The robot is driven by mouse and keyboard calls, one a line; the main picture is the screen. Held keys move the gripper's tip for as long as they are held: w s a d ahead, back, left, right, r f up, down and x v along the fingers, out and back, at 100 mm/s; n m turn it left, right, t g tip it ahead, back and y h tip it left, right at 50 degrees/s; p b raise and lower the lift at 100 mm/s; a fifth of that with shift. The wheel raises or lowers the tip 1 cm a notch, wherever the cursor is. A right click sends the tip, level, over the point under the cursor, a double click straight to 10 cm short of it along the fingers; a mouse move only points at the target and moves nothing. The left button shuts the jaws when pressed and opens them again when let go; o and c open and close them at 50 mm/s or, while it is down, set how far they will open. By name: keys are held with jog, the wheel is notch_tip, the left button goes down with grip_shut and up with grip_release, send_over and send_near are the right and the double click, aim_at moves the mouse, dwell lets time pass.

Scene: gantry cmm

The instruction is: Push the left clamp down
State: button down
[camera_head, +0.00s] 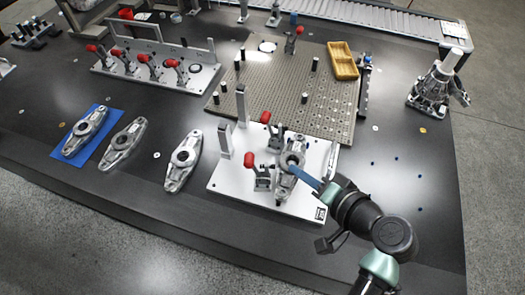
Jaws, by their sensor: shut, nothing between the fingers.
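A white fixture plate (225,183) lies on the dark table and carries a grey metal casting (287,181) with a round bore. Two toggle clamps with red handles stand beside the casting. The left clamp (262,181) is nearer the front, and its red handle stands up. The other clamp (277,138) is farther back, with its red handle also raised. My gripper (292,167) reaches in from the right with its narrow blue fingers shut and empty. The fingertips appear over the casting, right of the left clamp's handle. Whether they touch the casting is unclear.
Upright grey posts (242,105) stand at the plate's back left. Several loose castings (183,160) lie to the left, one on a blue mat (107,126). A pegged grid plate (285,85) with a yellow tray (343,60) lies behind. The table right of the plate is mostly clear.

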send_near(253, 155)
jog(key=w, duration=0.4)
jog(key=shift+w+a+f+p, duration=0.15)
jog(key=shift+a+f+p, duration=0.3)
jog(key=shift+a+f, duration=0.95)
jog(key=shift+a+r, duration=0.15)
